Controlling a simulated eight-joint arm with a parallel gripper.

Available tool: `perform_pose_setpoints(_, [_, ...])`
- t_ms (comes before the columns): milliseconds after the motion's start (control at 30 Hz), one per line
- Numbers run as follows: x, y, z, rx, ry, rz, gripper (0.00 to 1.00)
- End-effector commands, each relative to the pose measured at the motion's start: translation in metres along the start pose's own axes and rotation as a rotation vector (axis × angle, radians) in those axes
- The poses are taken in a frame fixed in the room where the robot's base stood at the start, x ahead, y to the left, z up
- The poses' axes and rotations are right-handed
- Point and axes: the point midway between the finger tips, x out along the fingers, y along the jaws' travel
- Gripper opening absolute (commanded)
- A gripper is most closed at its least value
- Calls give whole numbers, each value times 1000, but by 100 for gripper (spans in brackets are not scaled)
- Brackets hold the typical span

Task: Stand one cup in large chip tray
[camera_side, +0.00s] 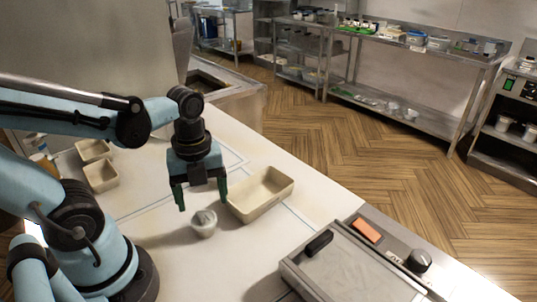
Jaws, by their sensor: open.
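A small whitish cup (203,226) stands on the white counter, just left of the large chip tray. The large chip tray (276,203) is a beige rectangular tray lying in the middle of the counter, and the part of its inside that shows looks empty. My gripper (202,198) points down over the cup with its green-tipped fingers spread apart. One finger is to the left of the cup and the other is near the tray's left end. The fingertips look a little above the cup's base; whether they touch the cup cannot be told.
Two smaller beige trays (101,177) lie at the back left of the counter, near my arm. A grey flat-lidded appliance (345,270) with a black handle stands at the front right, beside an orange block (366,230) and a dark knob (419,260). Counter left of the cup is clear.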

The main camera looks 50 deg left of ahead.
Motion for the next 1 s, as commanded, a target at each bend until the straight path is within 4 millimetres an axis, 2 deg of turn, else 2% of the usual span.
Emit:
perform_pose_setpoints(200, [17, 0, 0, 0, 0, 0, 78])
perform_pose_setpoints(533, [28, 1, -1, 0, 0, 0, 78])
perform_pose_setpoints(1000, [64, 5, -6, -1, 0, -1, 78])
